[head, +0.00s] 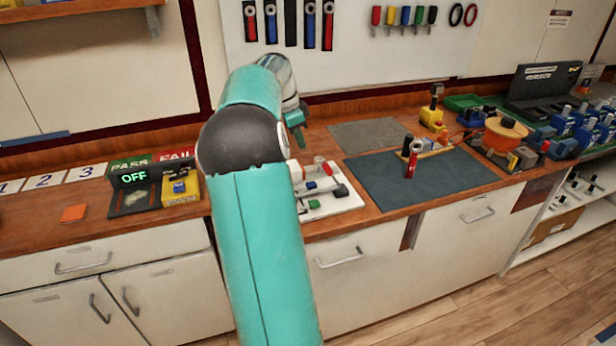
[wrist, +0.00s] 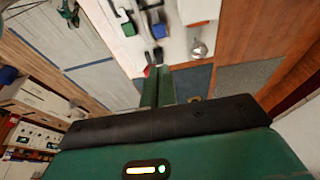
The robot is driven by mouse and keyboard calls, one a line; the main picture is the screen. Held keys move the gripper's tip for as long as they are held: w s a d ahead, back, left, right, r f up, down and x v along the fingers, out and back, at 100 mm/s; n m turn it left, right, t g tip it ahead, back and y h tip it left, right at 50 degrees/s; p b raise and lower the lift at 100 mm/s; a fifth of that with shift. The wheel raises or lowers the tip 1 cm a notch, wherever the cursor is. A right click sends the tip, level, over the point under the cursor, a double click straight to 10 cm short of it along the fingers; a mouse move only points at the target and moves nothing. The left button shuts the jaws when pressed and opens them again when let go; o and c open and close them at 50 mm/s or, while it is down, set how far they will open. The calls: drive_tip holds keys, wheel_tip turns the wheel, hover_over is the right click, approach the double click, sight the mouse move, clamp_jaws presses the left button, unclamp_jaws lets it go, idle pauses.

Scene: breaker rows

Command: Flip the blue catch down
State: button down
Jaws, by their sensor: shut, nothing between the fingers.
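A white panel (head: 345,203) lies on the wooden bench beside my arm, its left part hidden behind the arm. A small blue catch (head: 311,185) sits on it, among red, green and dark levers. In the wrist view the white panel (wrist: 178,50) is at the top, with a blue piece (wrist: 128,29) that appears to be the blue catch. I cannot tell which way it is tipped. My gripper (head: 299,138) is above the panel, partly hidden by my arm. In the wrist view my gripper (wrist: 160,72) is shut and empty, apart from the catch.
A dark mat (head: 430,185) with a small red-handled tool (head: 413,160) is right of the panel. Tools hang on the wall board (head: 350,60) behind. An orange spool (head: 502,135) is farther right.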

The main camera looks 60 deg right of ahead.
approach(306, 189)
drive_tip(key=s+d+f, duration=0.1)
drive_tip(key=d+f, duration=0.1)
drive_tip(key=f, duration=0.1)
drive_tip(key=s+d+f, duration=0.1)
drive_tip(key=f, duration=0.1)
drive_tip(key=shift+s, duration=0.35)
drive_tip(key=shift+f, duration=0.1)
drive_tip(key=shift+w+a+f, duration=0.65)
drive_tip(key=shift+a+f, duration=0.05)
drive_tip(key=shift+f, duration=0.2)
